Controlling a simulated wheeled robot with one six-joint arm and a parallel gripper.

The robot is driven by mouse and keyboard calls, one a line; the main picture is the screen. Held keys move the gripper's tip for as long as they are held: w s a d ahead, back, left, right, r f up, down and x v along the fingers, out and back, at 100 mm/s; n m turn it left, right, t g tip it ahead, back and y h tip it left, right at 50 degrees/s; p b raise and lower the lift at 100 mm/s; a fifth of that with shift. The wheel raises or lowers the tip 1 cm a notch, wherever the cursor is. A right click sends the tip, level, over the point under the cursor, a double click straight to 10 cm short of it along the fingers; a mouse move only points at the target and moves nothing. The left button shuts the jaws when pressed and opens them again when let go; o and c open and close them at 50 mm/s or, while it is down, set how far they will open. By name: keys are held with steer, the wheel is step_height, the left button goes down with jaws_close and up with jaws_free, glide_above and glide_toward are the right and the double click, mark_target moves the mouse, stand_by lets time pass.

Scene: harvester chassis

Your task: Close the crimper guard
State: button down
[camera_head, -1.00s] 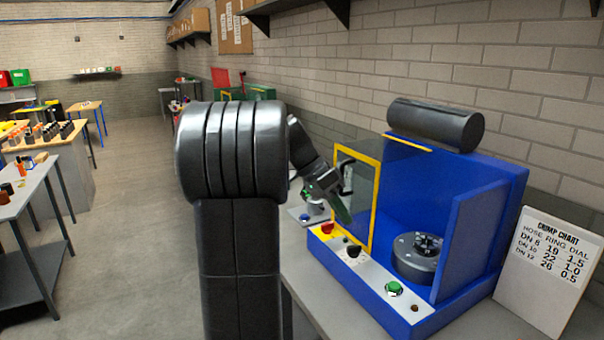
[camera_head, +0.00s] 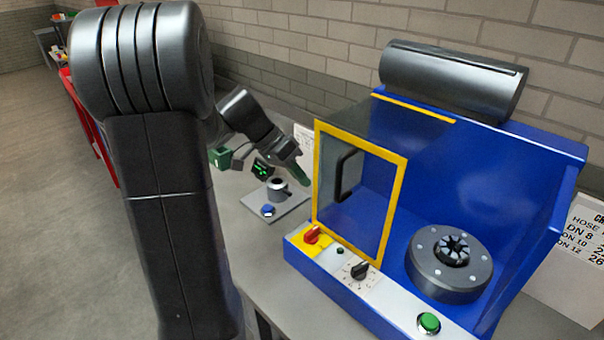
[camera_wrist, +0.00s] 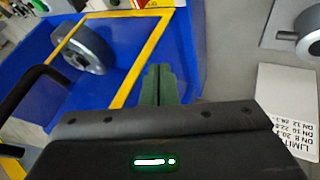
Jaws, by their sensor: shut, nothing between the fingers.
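The blue crimper (camera_head: 500,190) stands on the bench in the head view. Its guard is a clear panel in a yellow frame (camera_head: 398,205) with a black handle (camera_head: 345,175). The guard stands across the left part of the front, and the round die head (camera_head: 450,262) to the right is uncovered. My gripper (camera_head: 303,178) is shut and empty, with green fingertips beside the guard's left frame edge. In the wrist view, the fingers (camera_wrist: 160,82) are close to the yellow frame (camera_wrist: 143,62), and the handle (camera_wrist: 22,92) is at the left. I cannot tell whether they touch.
The control strip has a red knob (camera_head: 312,233), a black dial (camera_head: 359,270) and a green button (camera_head: 429,323). A small gauge plate (camera_head: 275,206) lies left of the crimper. A chart (camera_head: 577,240) stands at the right, and another card (camera_wrist: 290,105) shows in the wrist view.

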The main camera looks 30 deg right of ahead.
mark_target(386, 233)
steer(key=shift+s+d, duration=0.1)
steer(key=shift+s, duration=0.35)
steer(key=shift+s+f, duration=0.1)
steer(key=shift+s, duration=0.1)
steer(key=s+d+b, duration=0.2)
steer(key=s, duration=0.4)
steer(key=s+d+b, duration=0.1)
steer(key=s+b, duration=0.2)
steer(key=s, duration=0.4)
steer(key=s+d+b, duration=0.2)
steer(key=s, duration=0.4)
steer(key=shift+s+d+b, duration=0.35)
